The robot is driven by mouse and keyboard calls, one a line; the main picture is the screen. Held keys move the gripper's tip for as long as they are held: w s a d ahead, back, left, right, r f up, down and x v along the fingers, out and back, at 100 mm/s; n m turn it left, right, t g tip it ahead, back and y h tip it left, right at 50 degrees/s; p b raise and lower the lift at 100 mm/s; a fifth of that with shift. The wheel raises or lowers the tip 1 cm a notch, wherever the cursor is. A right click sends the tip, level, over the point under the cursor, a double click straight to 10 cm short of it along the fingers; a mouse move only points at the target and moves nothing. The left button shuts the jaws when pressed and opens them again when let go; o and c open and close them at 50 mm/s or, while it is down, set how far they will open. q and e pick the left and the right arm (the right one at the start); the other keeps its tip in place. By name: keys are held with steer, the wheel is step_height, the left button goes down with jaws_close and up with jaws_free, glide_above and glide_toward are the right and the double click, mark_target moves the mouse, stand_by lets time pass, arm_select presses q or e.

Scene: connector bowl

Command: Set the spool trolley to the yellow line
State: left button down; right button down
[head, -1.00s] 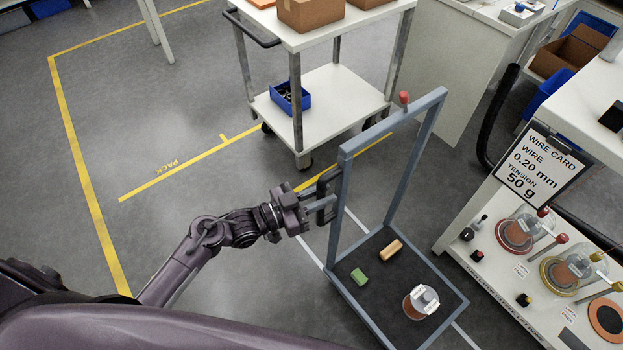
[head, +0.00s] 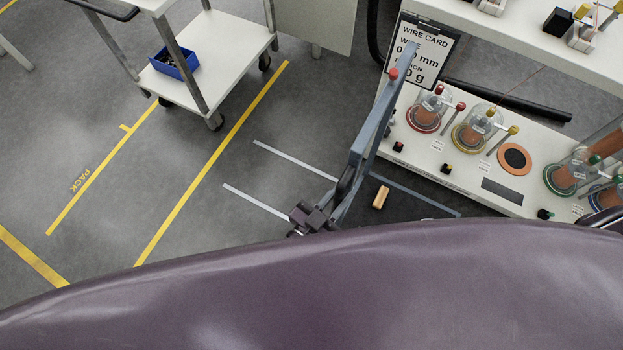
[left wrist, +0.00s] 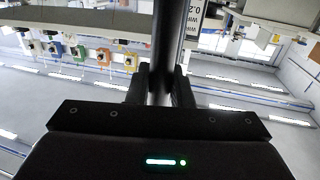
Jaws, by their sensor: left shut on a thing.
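The spool trolley (head: 375,125) is a blue-grey frame with a red knob on its top bar and a dark deck low down. My left gripper (head: 318,214) is shut on its black handle (head: 345,184). In the left wrist view the fingers (left wrist: 160,88) close on a dark upright bar. My right gripper is not in view.
Two white floor strips (head: 295,159) lie between the yellow line and the trolley. A white cart (head: 215,58) with a blue bin (head: 174,64) stands beyond the line. A bench (head: 450,170) with spools and a wire card (head: 420,50) stands close on the trolley's right.

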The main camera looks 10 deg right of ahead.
arm_select(q)
steer(key=shift+s+d, duration=1.3)
steer(key=shift+d, duration=0.3)
steer(key=c, duration=1.3)
jaws_free()
steer(key=shift+c, duration=0.2)
steer(key=shift+a, duration=0.1)
steer(key=v, duration=0.7)
steer(key=shift+s+a+b, duration=0.2)
steer(key=shift+a+b, duration=0.05)
steer(key=shift+b, duration=0.05)
